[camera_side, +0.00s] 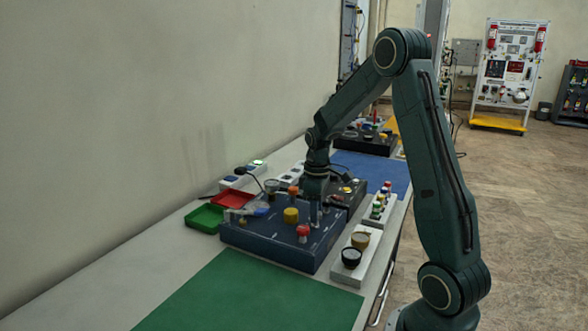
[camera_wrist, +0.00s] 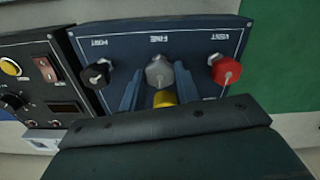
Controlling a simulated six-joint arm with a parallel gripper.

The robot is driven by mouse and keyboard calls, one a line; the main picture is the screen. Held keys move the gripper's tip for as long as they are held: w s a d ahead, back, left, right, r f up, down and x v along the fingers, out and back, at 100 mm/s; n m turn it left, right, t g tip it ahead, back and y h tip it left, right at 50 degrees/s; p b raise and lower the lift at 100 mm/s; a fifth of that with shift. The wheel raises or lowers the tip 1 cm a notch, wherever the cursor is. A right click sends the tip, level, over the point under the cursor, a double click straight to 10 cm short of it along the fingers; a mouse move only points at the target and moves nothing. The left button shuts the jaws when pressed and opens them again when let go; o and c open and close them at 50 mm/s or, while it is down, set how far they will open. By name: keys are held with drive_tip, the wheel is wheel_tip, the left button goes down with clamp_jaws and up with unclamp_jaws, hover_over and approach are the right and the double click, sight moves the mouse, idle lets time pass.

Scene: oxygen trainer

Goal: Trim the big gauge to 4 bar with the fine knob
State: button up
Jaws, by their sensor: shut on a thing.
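The fine knob (camera_wrist: 160,72) is grey and lobed, under the label FINE on the dark blue trainer panel (camera_wrist: 125,42) in the wrist view. My gripper (camera_wrist: 160,78) has one finger on each side of it and is shut on it. In the side view my gripper (camera_side: 316,212) reaches down to the right part of the blue trainer box (camera_side: 265,242), and the fine knob is hidden there. A round dial-like part (camera_side: 271,185) stands at the back of the box and may be the big gauge. No reading can be made out.
A red knob (camera_wrist: 226,70) marked VENT and a black knob (camera_wrist: 96,75) flank the fine knob closely. A yellow part (camera_wrist: 165,98) lies just below it. Red (camera_side: 232,198) and green (camera_side: 205,217) trays stand left of the box. The green mat (camera_side: 250,298) is clear.

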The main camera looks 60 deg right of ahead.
drive_tip(key=m, duration=0.4)
drive_tip(key=shift+m, duration=1.9)
drive_tip(key=o, duration=1)
drive_tip(key=shift+c, duration=0.2)
drive_tip(key=shift+r, duration=0.1)
wheel_tip(320, 180, up, 14)
